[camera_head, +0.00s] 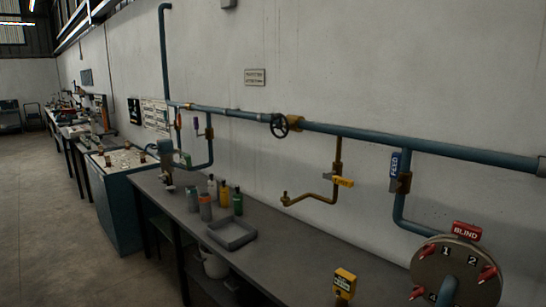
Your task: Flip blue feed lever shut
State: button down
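The blue feed lever (394,165) is on the right side of the head view, marked FEED in white letters. It stands upright, in line with the vertical teal pipe (399,208) below the main pipe. A brass-coloured valve body (404,183) sits beside its lower end. My gripper is not in view, and nothing touches the lever.
A yellow lever (344,182) sits on a brass drop pipe to the left. A round plate (458,272) with red handles and a red BLIND sign (466,230) stands lower right. The grey bench (285,265) below holds bottles (224,195) and a grey tray (232,235). Floor at left is clear.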

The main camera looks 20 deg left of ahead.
aim_at(397, 158)
jog(key=u, duration=1.05)
jog(key=i, duration=1.15)
jog(key=u, duration=0.65)
